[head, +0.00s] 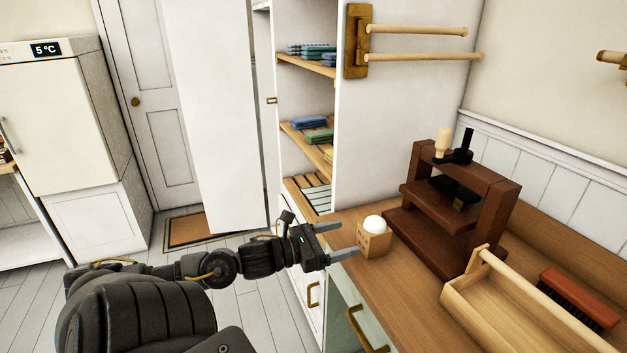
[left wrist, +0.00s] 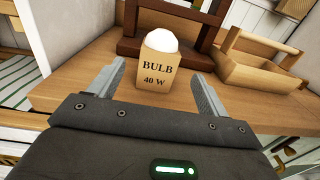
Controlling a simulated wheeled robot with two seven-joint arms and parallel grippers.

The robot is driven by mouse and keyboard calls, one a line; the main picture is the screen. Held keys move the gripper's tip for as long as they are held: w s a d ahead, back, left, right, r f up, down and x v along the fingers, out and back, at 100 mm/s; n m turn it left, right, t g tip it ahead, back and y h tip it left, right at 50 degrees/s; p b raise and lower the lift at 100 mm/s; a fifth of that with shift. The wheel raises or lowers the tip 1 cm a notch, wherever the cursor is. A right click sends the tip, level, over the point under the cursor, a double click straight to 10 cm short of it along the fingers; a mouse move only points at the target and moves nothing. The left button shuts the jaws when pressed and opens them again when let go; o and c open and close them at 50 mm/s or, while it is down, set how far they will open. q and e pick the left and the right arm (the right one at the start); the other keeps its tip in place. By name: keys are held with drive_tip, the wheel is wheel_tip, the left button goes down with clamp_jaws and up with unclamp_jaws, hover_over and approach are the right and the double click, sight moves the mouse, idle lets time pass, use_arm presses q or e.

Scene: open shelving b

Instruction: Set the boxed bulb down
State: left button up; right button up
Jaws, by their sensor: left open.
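The boxed bulb (head: 375,243) is a small cardboard box with a white bulb showing at its top. It stands upright on the wooden counter (head: 352,215), near the front edge. In the left wrist view the boxed bulb (left wrist: 157,65) shows the print "BULB 40 W". My left gripper (head: 343,240) is open, its fingers pointing at the box. In the left wrist view the fingers of my left gripper (left wrist: 158,85) are spread wide, one to each side of the box, with gaps between them and it. My right gripper is not in view.
A dark brown wooden step rack (head: 430,240) stands right behind the box. A light wooden carrier (head: 520,310) and a red brush (head: 580,297) lie farther right. A tall white cabinet with folded cloths (head: 310,122) stands at the left, its door (head: 215,110) open.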

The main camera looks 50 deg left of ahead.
use_arm(q)
drive_tip(key=v, duration=0.6)
drive_tip(key=shift+s, duration=0.35)
drive_tip(key=shift+a, duration=0.2)
